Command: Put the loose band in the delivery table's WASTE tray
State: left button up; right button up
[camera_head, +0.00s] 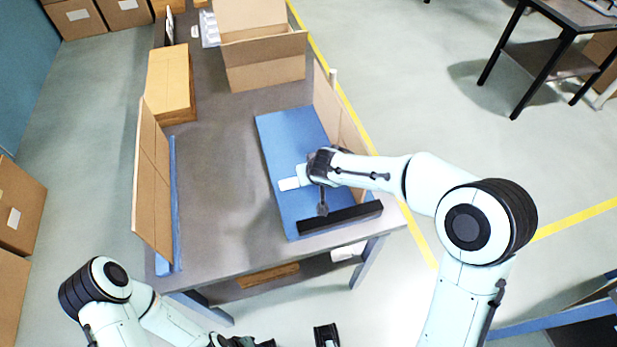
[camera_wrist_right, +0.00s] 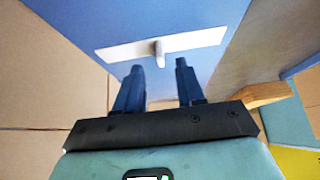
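A flat white strip (camera_wrist_right: 165,46) with a small pale peg at its middle lies on a blue surface in the right wrist view. It may be the loose band; I cannot be sure. In the head view a white piece (camera_head: 289,184) shows on the blue mat (camera_head: 283,132), beside my right gripper (camera_head: 318,172). My right gripper's two fingers (camera_wrist_right: 158,75) are apart and empty, just short of the strip. My left gripper (camera_head: 245,342) is cut off at the bottom edge of the head view, away from the table. I cannot make out a tray marked WASTE.
A black bar (camera_head: 340,217) lies along the mat's near edge. Cardboard panels stand at the left (camera_head: 153,185) and right (camera_head: 338,112) of the grey table (camera_head: 220,185). An open carton (camera_head: 262,60) and a closed box (camera_head: 170,82) stand farther back. A dark table (camera_head: 560,30) stands upper right.

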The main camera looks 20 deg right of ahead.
aim_at(291, 183)
jog(key=shift+x, duration=1.55)
grip_shut()
jog(key=shift+r, duration=0.1)
